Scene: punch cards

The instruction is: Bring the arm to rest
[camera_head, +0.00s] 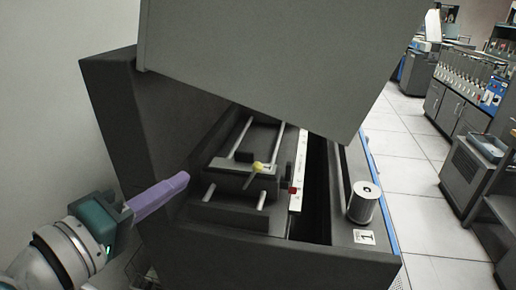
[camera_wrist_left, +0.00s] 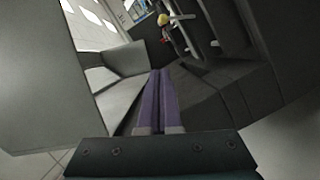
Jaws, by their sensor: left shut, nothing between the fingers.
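My left gripper (camera_head: 184,179) comes in from the left in the head view, with purple fingers and a teal body. Its fingers are pressed together with nothing between them. The fingertips are at the left side of a dark grey machine (camera_head: 112,110), near the rails inside it; I cannot tell whether they touch it. In the left wrist view the closed fingers (camera_wrist_left: 160,74) point into the machine's interior. My right gripper is in neither view.
The machine's large grey lid (camera_head: 270,60) stands raised over its opening. Inside are a yellow-knobbed lever (camera_head: 258,167), metal rails and a silver cylinder (camera_head: 363,202). Cabinets and other machines line the right side. A tiled floor (camera_head: 405,160) lies clear between.

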